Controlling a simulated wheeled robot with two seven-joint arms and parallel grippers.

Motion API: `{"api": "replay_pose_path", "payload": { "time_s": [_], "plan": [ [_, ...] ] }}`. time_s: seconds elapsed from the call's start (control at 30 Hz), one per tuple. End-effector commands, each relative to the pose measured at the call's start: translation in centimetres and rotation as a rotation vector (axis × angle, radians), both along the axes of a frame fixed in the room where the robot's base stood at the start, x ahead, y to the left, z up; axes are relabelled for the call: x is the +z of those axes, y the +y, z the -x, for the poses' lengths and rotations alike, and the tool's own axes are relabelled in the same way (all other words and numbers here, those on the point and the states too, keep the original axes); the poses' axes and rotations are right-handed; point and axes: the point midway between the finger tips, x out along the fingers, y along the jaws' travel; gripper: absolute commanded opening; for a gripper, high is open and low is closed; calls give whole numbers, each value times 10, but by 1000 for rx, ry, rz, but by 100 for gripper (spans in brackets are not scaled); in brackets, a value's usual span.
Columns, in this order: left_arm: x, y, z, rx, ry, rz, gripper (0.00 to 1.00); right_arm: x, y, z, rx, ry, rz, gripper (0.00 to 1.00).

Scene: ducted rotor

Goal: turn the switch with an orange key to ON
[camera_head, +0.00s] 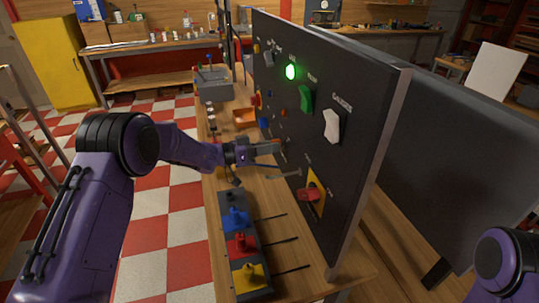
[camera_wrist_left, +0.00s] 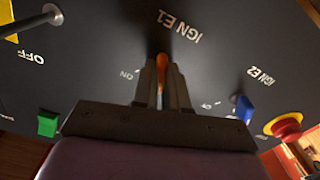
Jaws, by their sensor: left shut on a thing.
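The orange key (camera_wrist_left: 162,66) is in the panel's switch labelled IGN E1, which appears upside down in the left wrist view. My left gripper (camera_wrist_left: 162,88) is shut on the orange key, with one dark finger on each side. An ON mark (camera_wrist_left: 126,75) is to the left of the fingers. A small faint mark is to their right, too blurred to read surely. In the head view my left gripper (camera_head: 276,147) is at the dark panel (camera_head: 345,165), and the key is hidden there. My right gripper is out of view; only part of my right arm shows.
A blue key (camera_wrist_left: 244,108) under IGN E2 and a red mushroom button (camera_wrist_left: 284,125) are to the right in the wrist view. A red-handled switch (camera_head: 309,194) on a yellow plate and a metal lever are near the gripper. Below is a box with coloured knobs (camera_head: 238,242).

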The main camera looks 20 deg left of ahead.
Motion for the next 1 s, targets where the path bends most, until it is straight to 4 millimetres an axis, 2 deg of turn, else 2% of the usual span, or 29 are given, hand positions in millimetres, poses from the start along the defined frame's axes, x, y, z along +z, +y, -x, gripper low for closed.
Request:
{"api": "replay_pose_path", "payload": {
  "time_s": [0.03, 0.6, 1.0],
  "plan": [
    [-5, -1, 0, 0, -37, -22, 0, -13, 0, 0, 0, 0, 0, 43],
    [-6, -1, -1, -1, -485, -324, 0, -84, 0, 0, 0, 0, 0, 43],
    [-3, 0, -1, 0, -726, -488, 0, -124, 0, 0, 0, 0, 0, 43]
  ]
}}
